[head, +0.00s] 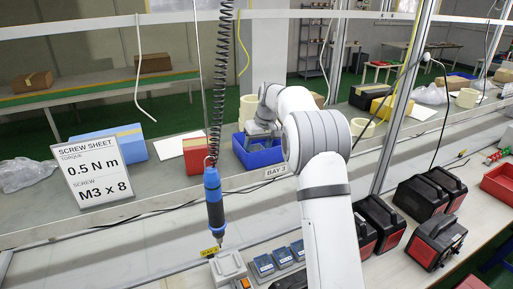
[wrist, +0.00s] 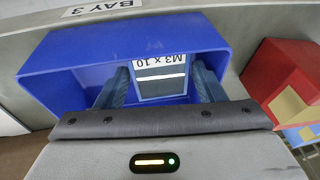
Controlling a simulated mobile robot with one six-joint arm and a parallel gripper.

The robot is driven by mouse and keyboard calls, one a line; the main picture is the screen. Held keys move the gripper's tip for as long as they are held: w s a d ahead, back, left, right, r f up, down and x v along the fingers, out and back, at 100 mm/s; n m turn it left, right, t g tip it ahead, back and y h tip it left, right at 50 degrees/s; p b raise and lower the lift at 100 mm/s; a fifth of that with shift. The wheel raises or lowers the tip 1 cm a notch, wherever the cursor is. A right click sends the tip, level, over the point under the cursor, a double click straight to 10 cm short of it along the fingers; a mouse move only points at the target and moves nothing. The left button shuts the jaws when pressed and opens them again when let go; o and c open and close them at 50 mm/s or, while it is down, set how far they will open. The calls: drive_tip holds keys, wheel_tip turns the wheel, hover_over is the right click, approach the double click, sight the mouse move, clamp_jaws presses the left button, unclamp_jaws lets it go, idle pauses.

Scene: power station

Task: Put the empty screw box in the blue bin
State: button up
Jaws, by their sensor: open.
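The blue bin (head: 262,158) stands on the shelf ledge behind the BAY 3 label, and fills the upper wrist view (wrist: 75,75). A small screw box (wrist: 160,80) labelled M3 x 10 sits between my fingers within the bin's outline; its blue-grey front shows. Whether it rests on the bin floor is hard to tell. My gripper (wrist: 160,92) is open, with one finger on each side of the box, reaching into the bin. In the head view my gripper (head: 258,133) is over the bin, and my arm hides part of it.
Several blue screw boxes (head: 283,257) stand on the near bench beside a hanging blue screwdriver (head: 214,200). A screw sheet sign (head: 93,180) stands at left. A red box (head: 195,157) is left of the bin. Black-and-red cases (head: 420,197) stand at right.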

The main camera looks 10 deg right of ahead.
drive_tip(key=b+v, duration=0.2)
drive_tip(key=v, duration=1)
drive_tip(key=s+r+m, duration=0.1)
drive_tip(key=s+r, duration=0.3)
drive_tip(key=s, duration=0.7)
drive_tip(key=s+f, duration=0.4)
drive_tip(key=s, duration=0.7)
drive_tip(key=s+f+m+t+h, duration=0.1)
drive_tip(key=s+f, duration=0.4)
drive_tip(key=s, duration=0.5)
drive_tip(key=s+f+m+t+h, duration=0.1)
drive_tip(key=s+f, duration=0.3)
drive_tip(key=s, duration=0.7)
drive_tip(key=shift+s+d+f, duration=0.15)
drive_tip(key=shift+s+f, duration=0.1)
drive_tip(key=shift+s, duration=0.05)
wheel_tip(320, 180, down, 8)
drive_tip(key=b, duration=0.6)
drive_tip(key=shift+w+r+g, duration=0.2)
drive_tip(key=shift+g, duration=0.2)
